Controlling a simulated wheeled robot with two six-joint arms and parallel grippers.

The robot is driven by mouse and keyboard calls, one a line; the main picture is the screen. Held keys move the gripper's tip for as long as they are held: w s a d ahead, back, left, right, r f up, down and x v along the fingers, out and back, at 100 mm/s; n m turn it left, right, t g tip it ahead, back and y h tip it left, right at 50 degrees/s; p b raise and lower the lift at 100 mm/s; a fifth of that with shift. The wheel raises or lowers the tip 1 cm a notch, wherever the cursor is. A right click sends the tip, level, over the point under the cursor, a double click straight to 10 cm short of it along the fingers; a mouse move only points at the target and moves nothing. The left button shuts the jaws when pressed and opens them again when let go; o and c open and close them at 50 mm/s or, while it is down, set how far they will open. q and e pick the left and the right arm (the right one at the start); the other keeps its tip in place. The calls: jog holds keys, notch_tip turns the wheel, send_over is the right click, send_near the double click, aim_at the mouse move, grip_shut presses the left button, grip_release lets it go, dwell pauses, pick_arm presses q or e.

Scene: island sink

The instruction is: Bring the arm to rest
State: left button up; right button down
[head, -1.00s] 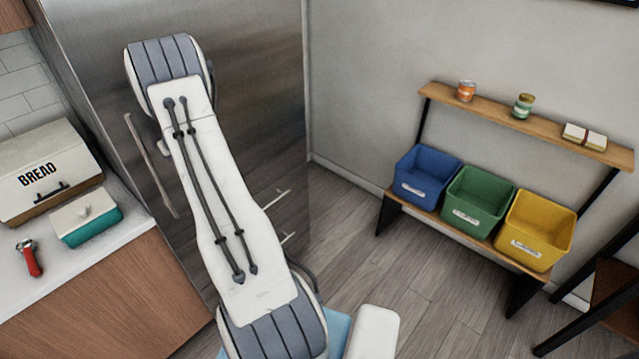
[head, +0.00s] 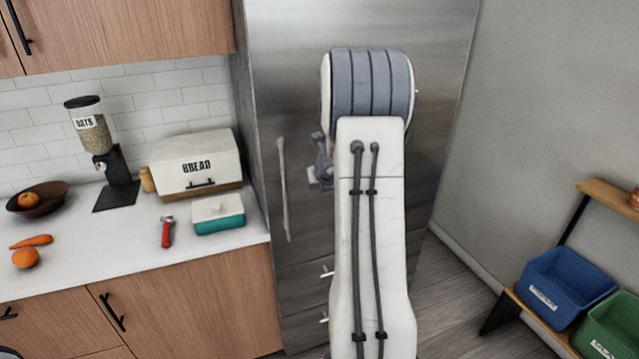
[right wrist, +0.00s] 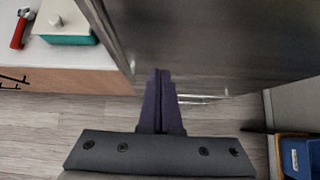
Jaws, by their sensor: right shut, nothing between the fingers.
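My right arm (head: 375,230) stands raised in the middle of the head view, in front of the steel fridge (head: 280,60). Part of my right gripper (head: 320,177) shows to the left of the arm, mostly hidden behind it. In the right wrist view the two dark fingers of the right gripper (right wrist: 160,75) are together, with nothing between them. They point toward the lower fridge front, and I cannot tell how far off it is. My left gripper is in neither view.
The counter (head: 140,235) at left holds a bread box (head: 195,165), a teal butter dish (head: 218,214), a red-handled tool (head: 167,232), an oats dispenser (head: 92,125) and a fruit bowl (head: 38,197). A rack with blue (head: 560,285) and green bins stands at right. Floor between is clear.

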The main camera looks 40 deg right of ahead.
jog(key=w+a+r+n+y, duration=0.15)
jog(key=a+n, duration=0.35)
jog(key=a, duration=0.5)
jog(key=a+r+n+y, duration=0.25)
jog(key=a+n, duration=0.25)
jog(key=a, duration=0.4)
jog(key=s+a+n+g+y, duration=0.1)
jog(key=s+a+n+y, duration=0.15)
jog(key=a+n, duration=0.5)
jog(key=s+a+n+g+y, duration=0.1)
jog(key=s+a+n, duration=0.3)
jog(key=a, duration=0.7)
jog(key=s+a+f+n+g+b, duration=0.15)
jog(key=s+a+n+g, duration=0.35)
jog(key=s+a+n, duration=0.75)
jog(key=s+d+f+n+g+h, duration=0.1)
jog(key=s+d+f+n+h, duration=0.1)
jog(key=s+n, duration=1)
jog(key=shift+d+f+n+h, duration=0.15)
jog(key=shift+f+n+h, duration=0.15)
jog(key=shift+n, duration=0.8)
jog(key=shift+s, duration=0.1)
